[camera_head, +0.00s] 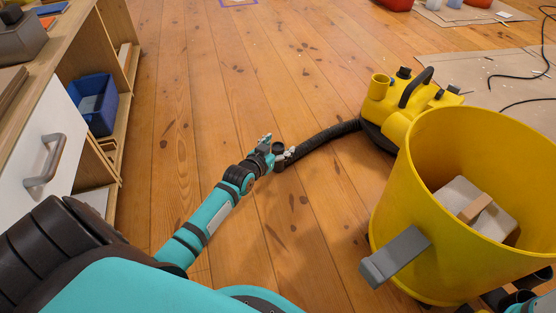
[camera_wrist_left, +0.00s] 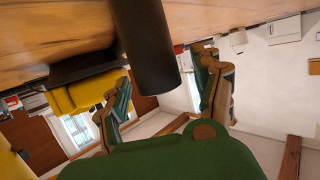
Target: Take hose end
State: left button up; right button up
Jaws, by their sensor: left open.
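The black ribbed hose (camera_head: 325,137) runs along the plank floor from the yellow vacuum (camera_head: 402,92). Its dark end (camera_head: 279,148) is at my left gripper (camera_head: 276,153). In the left wrist view, the dark hose tube (camera_wrist_left: 146,45) comes down from the top between the two fingers of my left gripper (camera_wrist_left: 166,92). The fingers are open, with gaps showing on both sides of the tube. The vacuum also shows yellow in the left wrist view (camera_wrist_left: 75,96). My right gripper is not seen; only parts of my right arm show at the lower right.
A large yellow bucket (camera_head: 400,210) with a grey block inside stands at the right. A wooden cabinet (camera_head: 52,115) with a blue bin (camera_head: 94,104) lines the left side. Cardboard (camera_head: 480,65) and a black cable lie at the back right.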

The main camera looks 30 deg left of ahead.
pick_arm(q)
jog(key=shift+c, duration=0.4)
jog(key=c, duration=1.2)
jog(key=shift+r, duration=0.1)
jog(key=shift+c, duration=0.2)
